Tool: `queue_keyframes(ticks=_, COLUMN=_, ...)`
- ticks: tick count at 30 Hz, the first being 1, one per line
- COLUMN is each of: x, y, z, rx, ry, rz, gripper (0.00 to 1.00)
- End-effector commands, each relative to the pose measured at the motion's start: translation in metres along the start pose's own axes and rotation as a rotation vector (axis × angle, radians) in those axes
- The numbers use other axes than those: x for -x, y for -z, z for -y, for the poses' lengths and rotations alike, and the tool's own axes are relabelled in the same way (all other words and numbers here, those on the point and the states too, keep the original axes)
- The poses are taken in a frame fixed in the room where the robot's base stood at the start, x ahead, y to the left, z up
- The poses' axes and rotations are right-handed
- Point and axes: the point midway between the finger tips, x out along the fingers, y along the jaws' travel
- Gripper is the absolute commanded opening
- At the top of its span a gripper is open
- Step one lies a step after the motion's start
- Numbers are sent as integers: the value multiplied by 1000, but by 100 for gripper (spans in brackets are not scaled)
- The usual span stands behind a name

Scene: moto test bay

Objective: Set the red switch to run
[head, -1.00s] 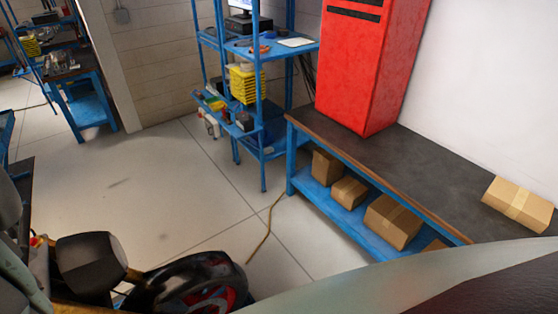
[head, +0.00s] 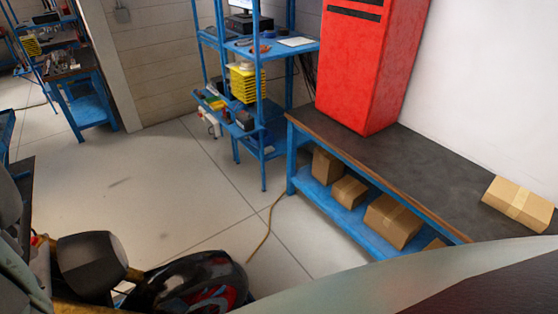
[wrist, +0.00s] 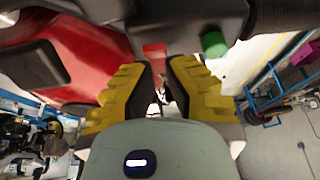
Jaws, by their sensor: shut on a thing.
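The red switch (wrist: 153,54) shows in the wrist view as a small red piece on the underside of a dark housing (wrist: 185,20). My gripper (wrist: 160,68) has two stepped yellow fingers, one on each side of the red piece, with their tips close up against it. The fingers are closed around it with a narrow gap between them. A green button (wrist: 214,44) sits on the same housing, just right of the right finger. The switch's setting and any markings cannot be read.
A motorcycle's red bodywork (wrist: 85,60) lies left of the housing. A workbench (head: 440,185) with boxes, a red cabinet (head: 365,70) and a blue shelf (head: 262,130) stand beyond. The floor (head: 150,190) between is mostly clear.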

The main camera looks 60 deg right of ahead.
Motion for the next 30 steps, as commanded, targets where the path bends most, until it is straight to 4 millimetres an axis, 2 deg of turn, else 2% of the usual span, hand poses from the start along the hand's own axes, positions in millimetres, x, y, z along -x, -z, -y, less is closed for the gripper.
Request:
queue_keyframes(ticks=15, x=-11, y=3, z=-2, rx=14, ry=2, rz=25, gripper=0)
queue_keyframes(ticks=21, x=-10, y=5, z=-3, rx=14, ry=-2, rz=54, gripper=0)
queue_keyframes(ticks=22, x=-7, y=6, z=-2, rx=13, ry=0, rz=60, gripper=8)
queue_keyframes(ticks=24, x=-3, y=6, z=-2, rx=10, ry=3, rz=64, gripper=15)
queue_keyframes(ticks=30, x=-3, y=5, z=-2, rx=9, ry=5, rz=66, gripper=32)
